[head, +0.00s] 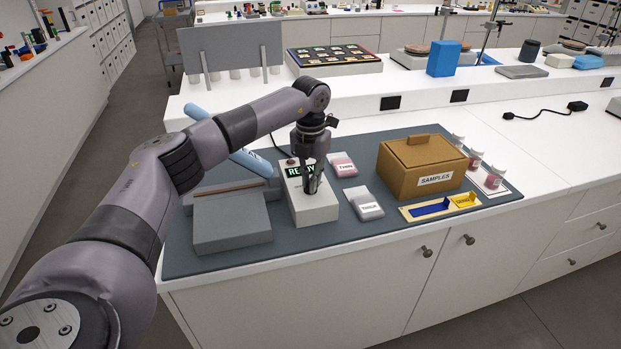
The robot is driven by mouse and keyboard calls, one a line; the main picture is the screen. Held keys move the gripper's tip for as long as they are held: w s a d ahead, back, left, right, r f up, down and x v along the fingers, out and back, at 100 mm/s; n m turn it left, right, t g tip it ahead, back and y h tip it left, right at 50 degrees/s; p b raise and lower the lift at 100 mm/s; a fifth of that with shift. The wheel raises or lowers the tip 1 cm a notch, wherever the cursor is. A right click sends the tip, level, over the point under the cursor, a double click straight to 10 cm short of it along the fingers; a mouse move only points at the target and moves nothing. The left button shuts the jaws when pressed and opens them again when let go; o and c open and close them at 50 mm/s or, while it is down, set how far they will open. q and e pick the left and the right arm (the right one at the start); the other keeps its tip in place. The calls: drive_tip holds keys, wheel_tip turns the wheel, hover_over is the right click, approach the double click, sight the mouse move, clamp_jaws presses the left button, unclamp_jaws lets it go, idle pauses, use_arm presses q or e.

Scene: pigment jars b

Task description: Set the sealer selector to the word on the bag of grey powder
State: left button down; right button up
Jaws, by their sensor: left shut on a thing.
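The light grey control box (318,211) stands on the dark mat, with a lit green display (295,171) that seems to read READY, partly covered by my gripper. My left gripper (312,188) points down onto the box's top and is shut on the selector knob, which its fingers hide. The knob's setting cannot be read. The bag of grey powder (369,209) lies just right of the box; its white label seems to read THICK, but the print is small. A bag of pink powder (343,168) lies behind it. My right gripper is not in view.
The grey sealer (232,222) with its raised blue arm (207,124) is left of the box. A brown SAMPLES box (421,163), a yellow-and-blue tray (410,212) and small jars (475,160) stand to the right. The mat's front strip (290,248) is clear.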

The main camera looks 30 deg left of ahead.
use_arm(q)
drive_tip(key=shift+m, duration=0.7)
drive_tip(key=c, duration=1.7)
unclamp_jaws()
drive_tip(key=shift+o, duration=0.2)
wheel_tip(320, 180, up, 12)
